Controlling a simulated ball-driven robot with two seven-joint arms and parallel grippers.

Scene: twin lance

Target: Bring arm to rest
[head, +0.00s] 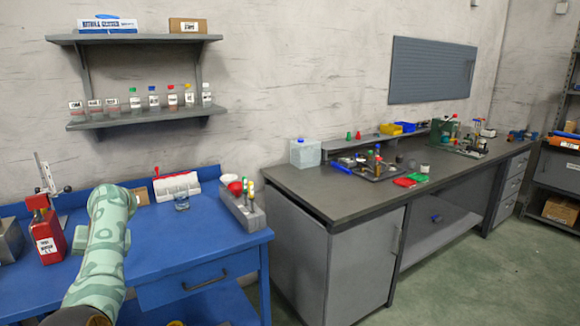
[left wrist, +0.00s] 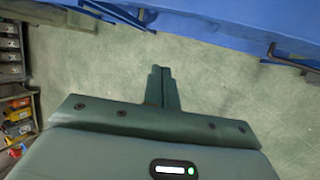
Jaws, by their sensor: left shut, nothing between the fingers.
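My left arm (head: 100,250), with a mottled pale green cover, rises from the bottom left of the head view in front of the blue bench (head: 145,250). Its gripper does not show there. In the left wrist view my left gripper (left wrist: 159,72) is shut, its two fingers together with nothing between them. It is over bare greenish floor (left wrist: 225,85), apart from the blue bench edge at the top. My right arm and right gripper are in neither view.
A red container (head: 46,235) stands on the blue bench left of my arm. A dark-topped grey workbench (head: 345,195) stands further right. A cluttered shelf (left wrist: 14,125) is at the wrist view's left.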

